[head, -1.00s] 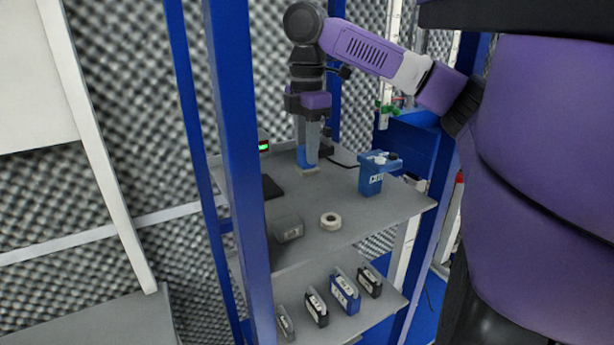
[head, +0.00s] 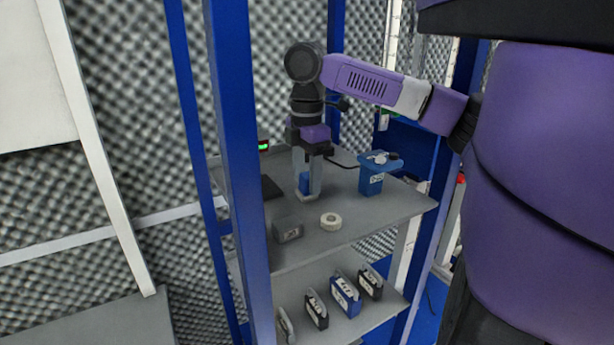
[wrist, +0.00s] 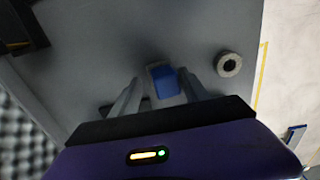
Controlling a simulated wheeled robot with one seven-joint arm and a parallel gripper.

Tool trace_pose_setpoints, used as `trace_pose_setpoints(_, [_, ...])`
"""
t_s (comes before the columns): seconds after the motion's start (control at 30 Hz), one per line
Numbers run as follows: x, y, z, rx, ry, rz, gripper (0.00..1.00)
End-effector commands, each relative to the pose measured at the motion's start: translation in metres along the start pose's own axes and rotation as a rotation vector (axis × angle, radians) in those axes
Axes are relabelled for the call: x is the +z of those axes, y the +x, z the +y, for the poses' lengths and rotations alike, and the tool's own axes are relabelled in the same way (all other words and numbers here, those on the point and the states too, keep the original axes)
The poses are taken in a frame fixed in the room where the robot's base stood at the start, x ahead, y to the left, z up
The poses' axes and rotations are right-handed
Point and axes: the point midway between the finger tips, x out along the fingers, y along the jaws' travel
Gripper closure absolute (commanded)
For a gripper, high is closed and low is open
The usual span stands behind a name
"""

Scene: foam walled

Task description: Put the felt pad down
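The felt pad (head: 304,183) is a small block with a blue top and a pale base. It stands on the grey upper shelf (head: 385,215), base down as far as I can see. My gripper (head: 307,188) is above it, pointing down, with one finger on either side. In the wrist view the felt pad (wrist: 164,80) sits between the fingertips of my gripper (wrist: 160,78). A gap shows by the left finger; the right finger is very close to the pad. The fingers look open.
A white tape roll (head: 331,221) and a grey box (head: 288,230) lie nearer the front edge. Blue rack posts (head: 240,170) flank the shelf. Several cases (head: 344,293) stand below.

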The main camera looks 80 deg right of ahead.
Motion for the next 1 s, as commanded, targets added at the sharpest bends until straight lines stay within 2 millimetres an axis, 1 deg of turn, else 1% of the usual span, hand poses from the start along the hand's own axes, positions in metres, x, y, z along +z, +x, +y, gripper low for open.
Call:
trace_pose_setpoints(0.27, [0.0, 0.001, 0.0, 0.0, 0.0, 0.0, 0.48])
trace_pose_setpoints(0.43, [0.001, 0.008, 0.0, 0.001, 0.001, -0.003, 0.48])
trace_pose_setpoints(0.5, [0.0, -0.007, 0.002, 0.005, 0.0, 0.0, 0.48])
trace_pose_setpoints(0.8, [0.0, -0.059, 0.003, 0.004, -0.001, -0.001, 0.48])
trace_pose_setpoints(0.9, [0.0, -0.069, 0.002, 0.003, -0.001, -0.001, 0.48])
trace_pose_setpoints(1.0, [0.0, -0.074, 0.002, 0.003, -0.001, -0.001, 0.48])
